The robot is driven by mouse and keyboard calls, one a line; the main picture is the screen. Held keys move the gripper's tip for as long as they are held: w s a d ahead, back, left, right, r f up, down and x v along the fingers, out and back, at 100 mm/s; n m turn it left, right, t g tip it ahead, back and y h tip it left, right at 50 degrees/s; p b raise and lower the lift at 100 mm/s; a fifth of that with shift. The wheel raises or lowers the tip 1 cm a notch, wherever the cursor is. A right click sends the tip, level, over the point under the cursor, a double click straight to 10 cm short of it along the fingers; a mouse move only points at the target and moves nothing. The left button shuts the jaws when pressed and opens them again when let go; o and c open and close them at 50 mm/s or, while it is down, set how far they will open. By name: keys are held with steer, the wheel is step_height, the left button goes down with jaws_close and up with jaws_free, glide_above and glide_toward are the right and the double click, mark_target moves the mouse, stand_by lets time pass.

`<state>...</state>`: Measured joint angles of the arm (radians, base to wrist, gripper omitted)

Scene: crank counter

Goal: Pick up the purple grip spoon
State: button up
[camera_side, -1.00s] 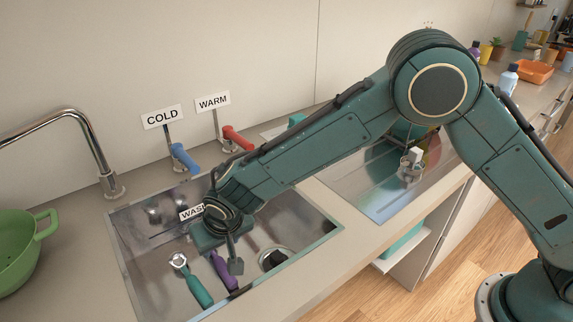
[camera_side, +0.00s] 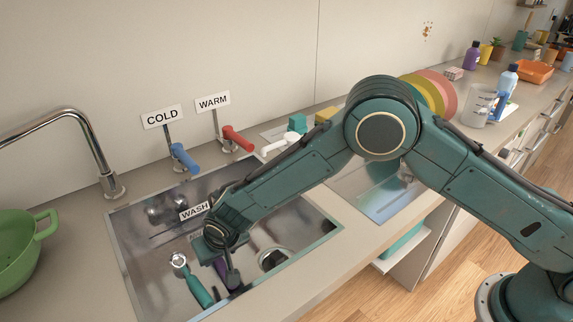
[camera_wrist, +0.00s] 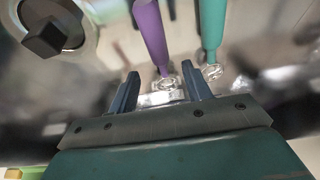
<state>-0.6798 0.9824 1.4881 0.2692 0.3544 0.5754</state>
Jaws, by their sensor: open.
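The purple grip spoon (camera_wrist: 150,35) lies in the sink basin. In the wrist view its purple handle points up and away, and its shiny metal end lies just beyond and between my fingertips. In the side view only part of its purple handle (camera_side: 229,279) shows; my gripper hides the rest. My gripper (camera_wrist: 166,85) is open above the spoon's metal end, with nothing clearly held. In the side view my gripper (camera_side: 228,268) is low inside the sink.
A teal-handled utensil (camera_side: 199,290) lies close beside the spoon, also in the wrist view (camera_wrist: 212,30). The drain with a dark stopper (camera_side: 273,260) is to the right. The sink (camera_side: 325,228) has raised walls. A faucet (camera_side: 75,125) and green colander (camera_side: 22,250) stand left.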

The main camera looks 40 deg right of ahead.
mark_target(219, 261)
steer(key=shift+x, duration=2.35)
steer(key=shift+c, duration=0.4)
steer(key=c, duration=1)
